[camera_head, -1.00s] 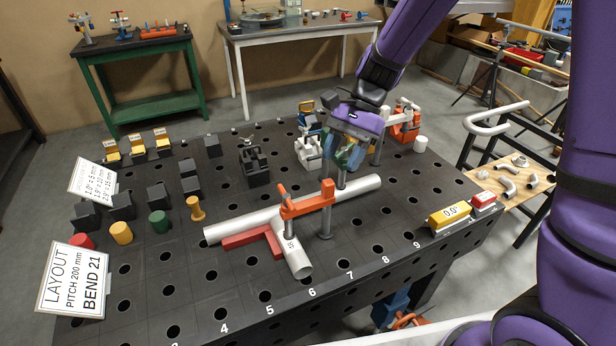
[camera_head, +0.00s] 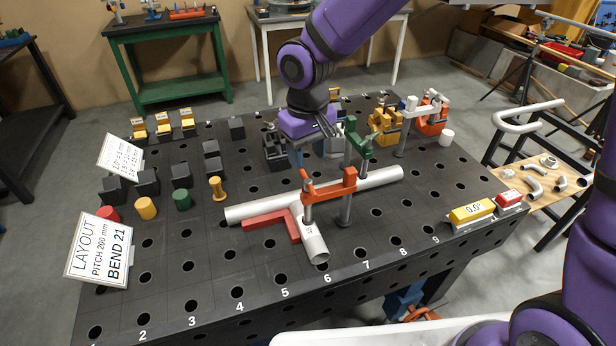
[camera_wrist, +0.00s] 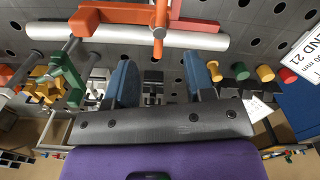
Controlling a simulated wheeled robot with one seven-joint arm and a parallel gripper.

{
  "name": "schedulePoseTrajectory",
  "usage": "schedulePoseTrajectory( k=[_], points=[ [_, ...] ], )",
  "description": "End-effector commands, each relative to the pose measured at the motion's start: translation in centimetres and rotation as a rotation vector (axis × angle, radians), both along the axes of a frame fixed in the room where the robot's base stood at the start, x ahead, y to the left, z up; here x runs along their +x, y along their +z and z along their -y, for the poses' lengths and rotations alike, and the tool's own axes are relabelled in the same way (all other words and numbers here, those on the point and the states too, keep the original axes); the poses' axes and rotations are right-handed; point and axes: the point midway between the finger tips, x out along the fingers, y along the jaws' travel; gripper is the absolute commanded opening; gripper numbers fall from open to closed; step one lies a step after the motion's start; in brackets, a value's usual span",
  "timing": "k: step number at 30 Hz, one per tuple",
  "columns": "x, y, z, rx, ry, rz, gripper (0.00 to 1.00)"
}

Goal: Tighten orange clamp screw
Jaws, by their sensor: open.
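The orange clamp (camera_head: 330,187) stands on a grey post in the table, its arm reaching left over the short white tube (camera_head: 315,242). Its upright screw, with an orange handle (camera_head: 304,178), is above that tube; whether it presses on it I cannot tell. In the wrist view the orange clamp (camera_wrist: 128,15) is at the top, with its screw handle (camera_wrist: 159,22) ahead of my fingers. My gripper (camera_head: 312,153) is open and empty, behind the clamp and above the table. Its two blue fingers (camera_wrist: 161,68) are apart, touching no clamp.
A green clamp (camera_head: 358,142) stands close to the right of my gripper. A long white tube (camera_head: 270,207) and a red square (camera_head: 268,223) lie by the orange clamp. Black blocks (camera_head: 272,150) stand behind. The table front (camera_head: 200,290) is clear.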

Motion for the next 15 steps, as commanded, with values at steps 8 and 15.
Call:
schedulePoseTrajectory(
  k=[8,15],
  points=[
    [-0.1,-4.8,0.0,-0.002,0.001,-0.005,0.49],
    [0.0,-6.7,0.0,0.000,-0.002,-0.002,0.49]
  ],
)
